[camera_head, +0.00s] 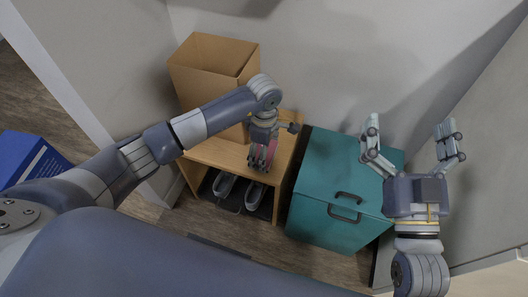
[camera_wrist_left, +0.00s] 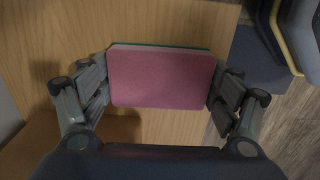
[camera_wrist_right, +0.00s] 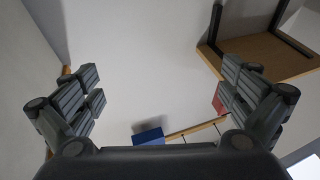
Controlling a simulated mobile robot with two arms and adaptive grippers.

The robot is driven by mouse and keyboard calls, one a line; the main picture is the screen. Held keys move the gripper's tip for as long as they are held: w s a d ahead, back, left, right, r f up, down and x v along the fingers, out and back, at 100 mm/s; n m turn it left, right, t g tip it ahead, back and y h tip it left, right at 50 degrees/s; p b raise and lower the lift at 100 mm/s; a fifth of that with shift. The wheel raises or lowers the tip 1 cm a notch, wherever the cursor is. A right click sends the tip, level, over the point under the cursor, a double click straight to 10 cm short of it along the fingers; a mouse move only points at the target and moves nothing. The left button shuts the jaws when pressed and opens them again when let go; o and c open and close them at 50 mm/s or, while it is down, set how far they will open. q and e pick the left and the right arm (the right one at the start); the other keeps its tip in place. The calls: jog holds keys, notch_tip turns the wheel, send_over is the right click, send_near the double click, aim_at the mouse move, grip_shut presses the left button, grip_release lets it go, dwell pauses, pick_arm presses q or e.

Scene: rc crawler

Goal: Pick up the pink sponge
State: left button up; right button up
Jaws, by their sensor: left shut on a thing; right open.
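The pink sponge (camera_wrist_left: 160,78) has a green layer along its far edge. In the left wrist view it sits between the two fingers of my left gripper (camera_wrist_left: 160,92), which touch its sides. In the head view my left gripper (camera_head: 262,160) is over the wooden shelf unit (camera_head: 214,152), and only a strip of pink shows between its fingers. I cannot tell whether the sponge still touches the wooden top. My right gripper (camera_head: 412,148) is open and empty, raised over the right side of the teal box; its spread fingers also show in the right wrist view (camera_wrist_right: 160,98).
A cardboard box (camera_head: 205,72) stands open on the shelf unit, beside my left arm. A pair of grey shoes (camera_head: 224,184) is on the lower shelf. A teal box (camera_head: 325,220) with dark handles stands to the right. A blue box (camera_head: 30,160) is at far left.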

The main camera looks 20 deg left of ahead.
pick_arm(q)
jog(key=shift+r, duration=0.1)
pick_arm(e)
jog(key=shift+f, duration=0.1)
pick_arm(q)
jog(key=shift+r, duration=0.25)
notch_tip(320, 180, up, 4)
jog(key=shift+f+p, duration=0.1)
jog(key=shift+p, duration=0.7)
notch_tip(320, 180, up, 5)
jog(key=shift+p, duration=0.6)
jog(key=shift+r, duration=0.25)
pick_arm(e)
notch_tip(320, 180, down, 13)
jog(key=s+d+g+h, duration=0.1)
jog(key=d+g+h, duration=0.1)
jog(key=g, duration=0.5)
jog(key=shift+s+g, duration=0.2)
jog(key=shift+g, duration=0.1)
jog(key=shift+d, duration=0.1)
pick_arm(q)
jog(key=shift+c, duration=0.3)
